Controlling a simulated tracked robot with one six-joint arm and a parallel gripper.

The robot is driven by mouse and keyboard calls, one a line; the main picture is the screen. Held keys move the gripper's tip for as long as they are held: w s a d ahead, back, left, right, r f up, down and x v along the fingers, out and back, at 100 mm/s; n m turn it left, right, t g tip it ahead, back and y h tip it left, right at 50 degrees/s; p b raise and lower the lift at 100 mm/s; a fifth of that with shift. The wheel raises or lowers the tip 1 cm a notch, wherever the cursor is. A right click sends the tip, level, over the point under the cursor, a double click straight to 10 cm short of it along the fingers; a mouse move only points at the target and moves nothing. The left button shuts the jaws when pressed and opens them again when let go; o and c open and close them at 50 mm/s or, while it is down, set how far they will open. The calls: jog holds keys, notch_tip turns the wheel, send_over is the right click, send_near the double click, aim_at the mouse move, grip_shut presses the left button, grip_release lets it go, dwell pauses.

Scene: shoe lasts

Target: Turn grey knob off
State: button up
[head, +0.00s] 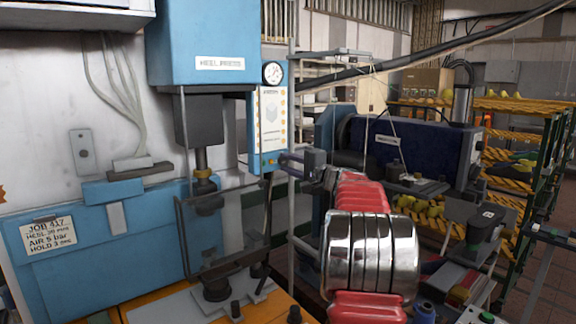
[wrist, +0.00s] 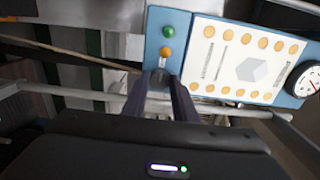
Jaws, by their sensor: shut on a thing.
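The grey knob (wrist: 160,76) sits on the blue edge of the control panel in the wrist view, in line with a green button (wrist: 167,32) and an orange button (wrist: 163,52). My gripper (wrist: 161,82) has its two dark fingers closed on the knob, which they partly hide. In the head view my gripper (head: 281,159) reaches the lower end of the control panel (head: 270,120) from the right. The knob cannot be made out there, and its pointer direction cannot be told in either view.
The blue heel press (head: 203,45) stands left of the panel, with a clear guard frame (head: 215,235) below it. A round gauge (head: 272,73) tops the panel. A grey upright post (head: 291,220) stands close by the gripper. Racks of shoe lasts (head: 515,104) stand at right.

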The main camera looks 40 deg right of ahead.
jog(key=shift+w+a+f, duration=0.1)
jog(key=shift+a+f, duration=0.15)
jog(key=o, duration=1)
jog(key=shift+d+r, duration=0.1)
jog(key=shift+r, duration=0.05)
jog(key=shift+o, duration=0.2)
jog(key=shift+s, duration=0.2)
jog(key=s+a, duration=0.1)
jog(key=s, duration=1.2)
jog(key=shift+s+a, duration=0.2)
jog(key=shift+a, duration=0.05)
